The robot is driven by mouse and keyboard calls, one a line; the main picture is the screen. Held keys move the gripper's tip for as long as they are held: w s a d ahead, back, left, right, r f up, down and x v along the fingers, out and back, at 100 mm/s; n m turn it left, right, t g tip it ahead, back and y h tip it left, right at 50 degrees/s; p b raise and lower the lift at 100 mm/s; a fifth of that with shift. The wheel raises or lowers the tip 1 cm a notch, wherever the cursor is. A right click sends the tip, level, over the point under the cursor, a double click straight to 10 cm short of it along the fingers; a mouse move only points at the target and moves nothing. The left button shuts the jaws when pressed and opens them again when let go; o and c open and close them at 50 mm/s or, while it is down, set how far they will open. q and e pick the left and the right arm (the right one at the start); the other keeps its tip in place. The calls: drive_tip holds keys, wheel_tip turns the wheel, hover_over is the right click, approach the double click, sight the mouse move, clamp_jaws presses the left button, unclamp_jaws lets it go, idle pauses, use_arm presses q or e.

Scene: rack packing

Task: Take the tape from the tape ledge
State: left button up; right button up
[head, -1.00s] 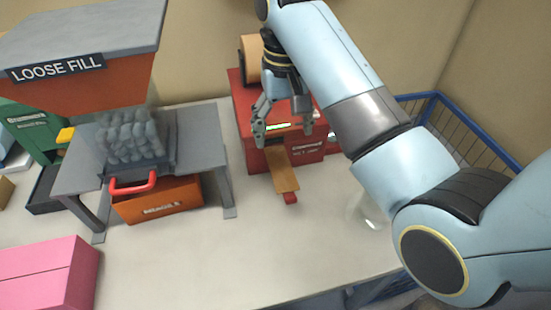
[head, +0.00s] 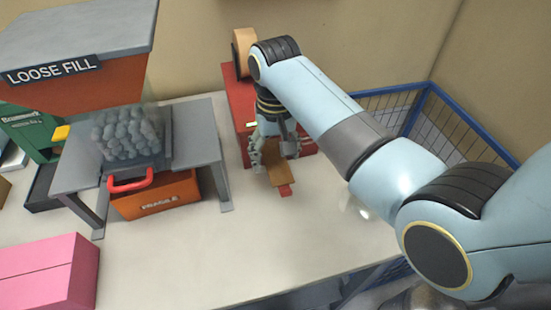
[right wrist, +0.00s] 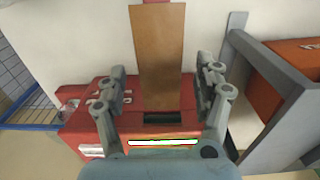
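The tape is a brown strip (head: 281,175) that sticks out from the front of a red dispenser (head: 239,97) at the back of the table. In the right wrist view the tape (right wrist: 158,50) runs from the dispenser (right wrist: 80,130) away over the white table. My right gripper (head: 275,165) is at the front of the dispenser, its fingers pointing down. In the right wrist view my right gripper (right wrist: 160,88) is open, one finger on each side of the tape with gaps between. My left gripper is not in view.
A grey stand (head: 200,135) with a loose fill hopper (head: 120,80) is left of the dispenser, an orange box (head: 157,197) under it. A pink box (head: 45,275) lies front left. A blue wire basket (head: 425,105) is at the right. The table's front middle is clear.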

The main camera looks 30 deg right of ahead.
drive_tip(key=c, duration=0.6)
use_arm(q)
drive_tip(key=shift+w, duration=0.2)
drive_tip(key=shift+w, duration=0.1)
use_arm(e)
drive_tip(key=shift+r, duration=0.1)
